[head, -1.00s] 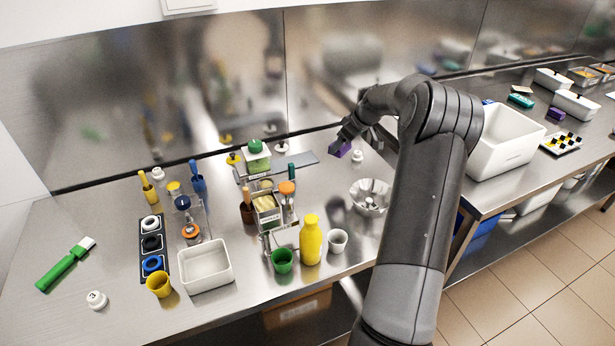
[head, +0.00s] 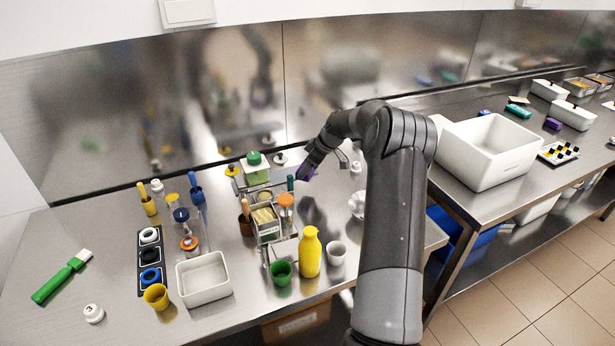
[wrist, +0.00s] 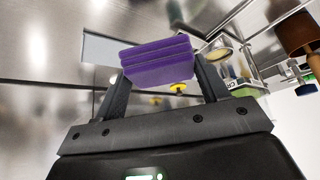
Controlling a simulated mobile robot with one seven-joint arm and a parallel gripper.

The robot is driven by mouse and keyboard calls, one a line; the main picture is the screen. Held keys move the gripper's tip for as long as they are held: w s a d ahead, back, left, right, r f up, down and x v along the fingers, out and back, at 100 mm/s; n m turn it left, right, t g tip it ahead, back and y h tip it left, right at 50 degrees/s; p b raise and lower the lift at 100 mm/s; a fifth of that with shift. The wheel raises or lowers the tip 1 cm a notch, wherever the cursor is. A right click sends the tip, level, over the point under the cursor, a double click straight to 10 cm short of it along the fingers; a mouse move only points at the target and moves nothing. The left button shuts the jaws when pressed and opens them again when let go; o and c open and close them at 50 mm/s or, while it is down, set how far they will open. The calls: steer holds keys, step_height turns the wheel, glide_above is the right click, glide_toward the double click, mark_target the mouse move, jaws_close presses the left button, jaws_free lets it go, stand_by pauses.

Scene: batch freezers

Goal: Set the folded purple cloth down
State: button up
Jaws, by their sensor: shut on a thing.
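The folded purple cloth (wrist: 158,64) is a small layered block held between the two fingers of my gripper (wrist: 160,82) in the wrist view. In the head view the cloth (head: 307,172) shows at the tip of my gripper (head: 308,168), near the back of the left steel bench (head: 330,205). My gripper is shut on the cloth. It is to the right of the rack with the green-topped container. Whether the cloth touches the bench cannot be told.
A metal rack (head: 268,238) with bottles and a green-topped container (head: 255,166) stands left of my gripper. A yellow bottle (head: 310,252), a grey cup (head: 337,252) and a green cup (head: 281,272) stand in front. A metal bowl (head: 356,205) is partly hidden by my arm.

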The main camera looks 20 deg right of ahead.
steer(key=shift+w+f, duration=0.1)
steer(key=shift+f, duration=1.9)
steer(key=shift+f, duration=0.1)
steer(key=shift+f, duration=0.4)
steer(key=o, duration=1)
steer(key=shift+c, duration=0.2)
